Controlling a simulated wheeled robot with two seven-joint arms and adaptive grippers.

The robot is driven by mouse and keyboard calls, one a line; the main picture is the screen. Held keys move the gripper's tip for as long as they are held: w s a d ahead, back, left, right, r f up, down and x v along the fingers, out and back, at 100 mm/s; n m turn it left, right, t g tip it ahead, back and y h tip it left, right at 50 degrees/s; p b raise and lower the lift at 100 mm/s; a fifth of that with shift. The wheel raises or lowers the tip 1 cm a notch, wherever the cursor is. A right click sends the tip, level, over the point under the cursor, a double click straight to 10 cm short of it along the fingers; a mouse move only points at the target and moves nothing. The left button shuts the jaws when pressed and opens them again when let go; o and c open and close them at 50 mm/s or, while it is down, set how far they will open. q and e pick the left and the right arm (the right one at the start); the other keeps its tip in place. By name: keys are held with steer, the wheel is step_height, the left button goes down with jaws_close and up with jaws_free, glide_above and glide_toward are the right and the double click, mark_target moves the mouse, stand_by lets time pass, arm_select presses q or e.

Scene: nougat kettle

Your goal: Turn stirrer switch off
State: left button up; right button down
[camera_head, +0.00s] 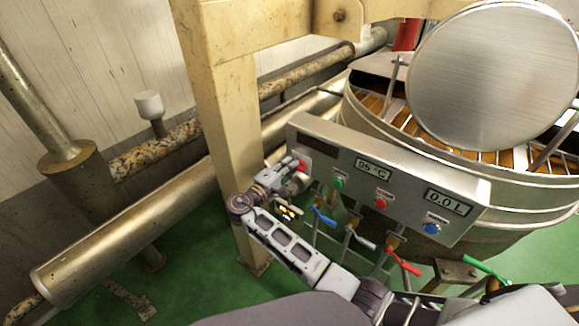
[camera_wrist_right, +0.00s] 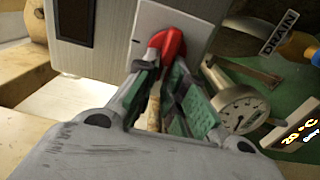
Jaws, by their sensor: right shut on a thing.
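The grey control panel (camera_head: 400,180) is fixed to the front of the kettle (camera_head: 365,115). A red switch handle (camera_head: 302,164) sits at the panel's left end, partly hidden by my gripper in the head view. In the right wrist view the red switch (camera_wrist_right: 169,44) stands on a white plate, tilted to one side. My right gripper (camera_head: 291,174) is at this switch. Its green-padded fingers (camera_wrist_right: 163,72) are shut on the lower part of the red switch in the right wrist view. My left gripper is not in view.
Green (camera_head: 339,182), red (camera_head: 381,203) and blue (camera_head: 432,228) knobs line the panel. Below hang valves with blue (camera_head: 322,216) and red (camera_head: 405,263) handles. A beige post (camera_head: 228,130) stands close left of my gripper. A dial gauge (camera_wrist_right: 240,108) is near the fingers.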

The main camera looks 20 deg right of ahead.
steer(key=shift+f, duration=0.1)
steer(key=c, duration=1.5)
jaws_free()
steer(key=shift+a, duration=0.1)
